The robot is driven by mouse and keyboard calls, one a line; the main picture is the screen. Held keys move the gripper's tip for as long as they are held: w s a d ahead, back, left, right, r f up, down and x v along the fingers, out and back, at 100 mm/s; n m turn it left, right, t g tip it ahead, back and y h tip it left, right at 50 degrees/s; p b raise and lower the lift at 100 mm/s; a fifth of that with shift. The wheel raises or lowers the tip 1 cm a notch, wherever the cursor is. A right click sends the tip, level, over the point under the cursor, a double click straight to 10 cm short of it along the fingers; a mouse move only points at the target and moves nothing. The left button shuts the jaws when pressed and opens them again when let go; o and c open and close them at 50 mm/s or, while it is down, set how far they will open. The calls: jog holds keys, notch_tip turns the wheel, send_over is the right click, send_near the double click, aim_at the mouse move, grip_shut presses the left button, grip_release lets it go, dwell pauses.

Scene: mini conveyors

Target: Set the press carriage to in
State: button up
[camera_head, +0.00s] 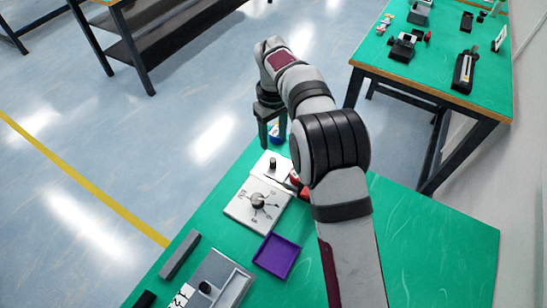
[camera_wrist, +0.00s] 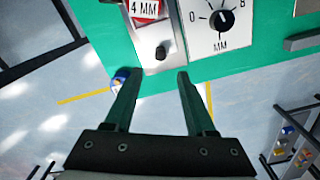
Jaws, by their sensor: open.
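No part is labelled as the press carriage, so I cannot tell for sure which one it is. A pale metal plate with an upright black knob (camera_head: 272,163) lies near the far end of the green bench. The same knob (camera_wrist: 161,53) shows in the wrist view, on the plate beside a red "4 MM" sign (camera_wrist: 146,9). My gripper (camera_wrist: 152,77) is open and empty, its fingertips apart on either side below the knob and not touching it. In the head view my gripper (camera_head: 270,132) hangs at the bench's far edge. My arm hides part of the bench.
A white dial plate (camera_head: 242,209) marked MM adjoins the knob plate. A purple tray (camera_head: 277,256), a dark grey bar (camera_head: 180,254) and another knobbed grey plate (camera_head: 232,288) lie nearer. A small blue-and-white object (camera_head: 277,131) is by my gripper. The bench's right side is clear.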

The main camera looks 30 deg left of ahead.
aim_at(273, 159)
notch_tip(273, 159, down, 11)
jog(key=shift+r, duration=0.15)
grip_shut()
dwell(1.4)
